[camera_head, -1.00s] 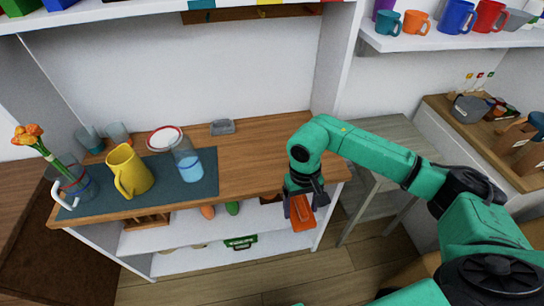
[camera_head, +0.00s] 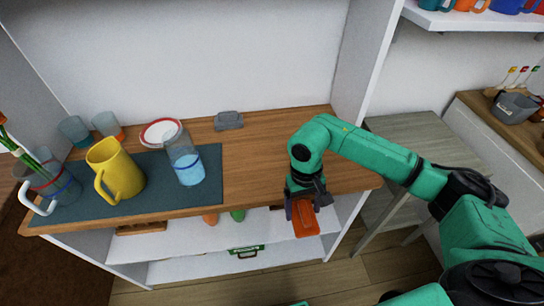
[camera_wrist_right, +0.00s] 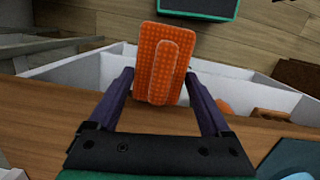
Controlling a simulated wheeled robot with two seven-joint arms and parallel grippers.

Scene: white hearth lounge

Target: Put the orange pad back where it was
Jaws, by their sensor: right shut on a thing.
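The orange pad (camera_head: 305,220) hangs from my right gripper (camera_head: 303,200), in front of the wooden counter's (camera_head: 260,160) front edge near its right end. In the right wrist view the pad (camera_wrist_right: 178,50) is a dotted orange slab with a raised grip bar facing me. The purple fingers of my right gripper (camera_wrist_right: 161,85) stand on either side of the pad and are shut on it. The pad hides part of the white shelf behind. My left gripper is not in view.
A small grey holder (camera_head: 228,120) stands at the counter's back. The counter's right half is mostly clear. A white upright (camera_head: 365,70) rises behind.

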